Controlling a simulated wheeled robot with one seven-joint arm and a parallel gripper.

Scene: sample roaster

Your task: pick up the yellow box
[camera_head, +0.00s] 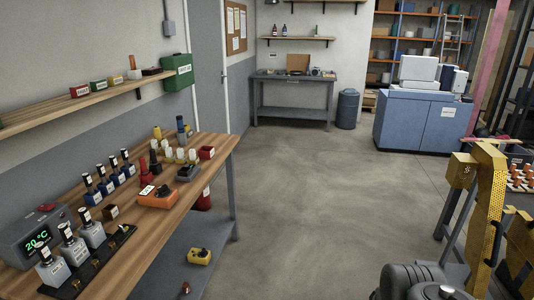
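A small yellow box (199,258) with a dark knob-like part on top sits on the grey lower shelf (168,272) of the wooden workbench, near the shelf's open right side. It lies below the bench top and is in plain view. My gripper is not in view. Other yellow things stand on the bench top, among them a small yellow item (157,132) at the back.
The wooden bench top (150,232) above the shelf is crowded with bottles, an orange device (158,198) and a temperature unit (36,240). A bench leg (233,200) stands nearby. Open floor (310,200) lies to the right. Yellow perforated metalwork (488,200) stands at far right.

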